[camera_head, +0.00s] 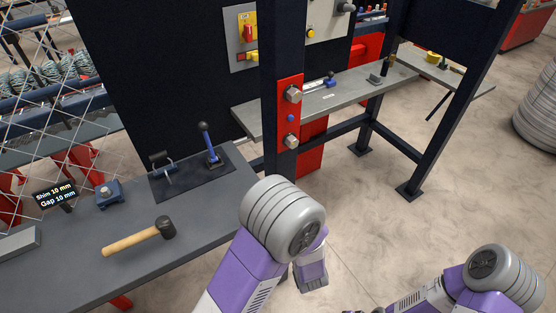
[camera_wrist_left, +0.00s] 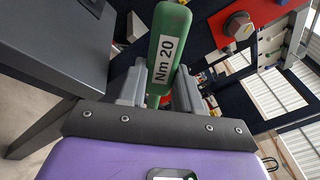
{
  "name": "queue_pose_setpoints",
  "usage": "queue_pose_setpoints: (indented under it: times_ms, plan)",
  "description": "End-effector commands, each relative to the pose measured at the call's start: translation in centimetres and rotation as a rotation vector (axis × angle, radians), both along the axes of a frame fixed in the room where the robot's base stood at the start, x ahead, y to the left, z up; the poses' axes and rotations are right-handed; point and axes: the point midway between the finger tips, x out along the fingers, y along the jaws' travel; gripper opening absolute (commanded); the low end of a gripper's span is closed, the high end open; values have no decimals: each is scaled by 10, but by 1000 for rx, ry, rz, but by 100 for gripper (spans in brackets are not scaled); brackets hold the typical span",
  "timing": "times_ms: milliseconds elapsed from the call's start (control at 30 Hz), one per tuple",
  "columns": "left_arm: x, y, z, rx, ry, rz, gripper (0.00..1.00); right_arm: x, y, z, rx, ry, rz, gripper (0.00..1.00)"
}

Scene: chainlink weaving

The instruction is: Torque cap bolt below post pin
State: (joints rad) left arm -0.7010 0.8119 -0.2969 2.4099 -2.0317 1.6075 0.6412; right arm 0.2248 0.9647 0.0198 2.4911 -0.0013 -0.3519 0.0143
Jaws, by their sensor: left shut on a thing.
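A red plate (camera_head: 281,120) on the dark post carries an upper hex bolt (camera_head: 293,94), a small blue pin (camera_head: 291,118) and a lower hex bolt (camera_head: 291,141) below the pin. My left gripper (camera_wrist_left: 158,88) is shut on a green tool handle marked "Nm 20" (camera_wrist_left: 167,40) in the left wrist view. One bolt (camera_wrist_left: 238,25) on the red plate shows to the right of the handle, apart from it; I cannot tell which bolt. The tool's working end is not visible. My right gripper is out of view.
A grey bench (camera_head: 190,240) at left holds a mallet (camera_head: 140,237), a blue block (camera_head: 109,193) and a dark plate with levers (camera_head: 192,178). A display (camera_head: 55,196) reads Shim 10 mm, Gap 10 mm. A shelf (camera_head: 350,88) runs behind the post.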

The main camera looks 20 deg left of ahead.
Motion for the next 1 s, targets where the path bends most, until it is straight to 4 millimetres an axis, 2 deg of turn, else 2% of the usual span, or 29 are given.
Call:
queue_pose_setpoints:
  times_ms: [33,200,300,400,500,600,1000]
  plan:
    - [0,-2,31,-37,-33,34,0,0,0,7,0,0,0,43]
    - [-13,-3,111,-117,-101,156,0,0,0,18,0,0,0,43]
    - [-26,0,149,-153,-139,213,0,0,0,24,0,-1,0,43]
    - [-36,4,175,-176,-168,249,0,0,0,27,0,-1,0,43]
    - [-43,6,189,-189,-184,266,0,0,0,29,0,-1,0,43]
    - [-46,6,193,-193,-191,273,0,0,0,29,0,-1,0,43]
    - [-46,7,193,-193,-188,272,0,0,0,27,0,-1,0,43]
